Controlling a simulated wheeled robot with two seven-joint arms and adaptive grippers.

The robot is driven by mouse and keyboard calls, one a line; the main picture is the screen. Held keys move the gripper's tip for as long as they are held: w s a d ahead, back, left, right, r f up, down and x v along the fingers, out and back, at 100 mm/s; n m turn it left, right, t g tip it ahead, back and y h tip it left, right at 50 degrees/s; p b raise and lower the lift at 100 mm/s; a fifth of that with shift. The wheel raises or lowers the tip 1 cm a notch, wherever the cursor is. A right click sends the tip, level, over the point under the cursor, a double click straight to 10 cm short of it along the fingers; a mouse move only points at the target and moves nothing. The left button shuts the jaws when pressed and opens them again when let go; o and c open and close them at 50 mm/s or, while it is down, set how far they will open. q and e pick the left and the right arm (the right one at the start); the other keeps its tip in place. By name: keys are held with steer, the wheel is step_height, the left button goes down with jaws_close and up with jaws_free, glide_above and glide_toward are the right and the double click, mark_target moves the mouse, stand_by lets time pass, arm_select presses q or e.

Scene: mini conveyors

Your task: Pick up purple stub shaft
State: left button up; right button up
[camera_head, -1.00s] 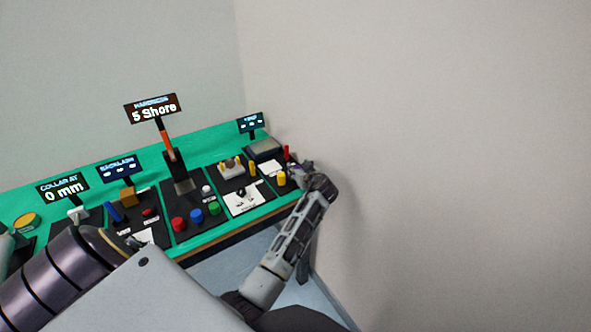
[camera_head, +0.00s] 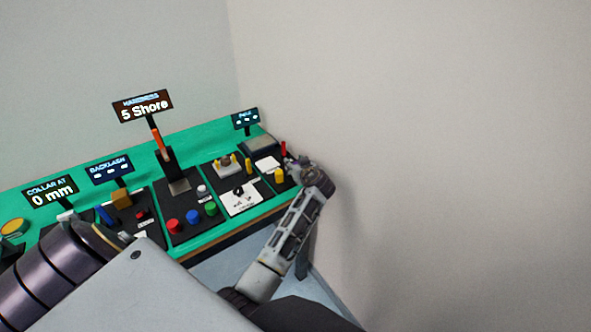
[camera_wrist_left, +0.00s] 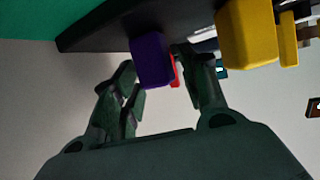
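The purple stub shaft (camera_wrist_left: 151,61) shows in the left wrist view as a dark purple block at the black board's edge. My left gripper (camera_wrist_left: 157,68) is open, with one finger on each side of the purple shaft. The left finger is close to it; I cannot tell whether it touches. In the head view my left gripper (camera_head: 293,163) is at the right end of the green table, beside a red peg (camera_head: 283,149) and a yellow peg (camera_head: 279,175). The purple shaft is not visible there. My right gripper is not in view.
A large yellow block (camera_wrist_left: 246,35) stands right of the purple shaft in the wrist view, close to the right finger. The green table (camera_head: 190,251) carries several stations with signs, knobs and blocks. A bare wall (camera_head: 430,150) is right of my arm.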

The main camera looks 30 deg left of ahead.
arm_select(q)
jaws_close()
steer(key=shift+r, duration=5)
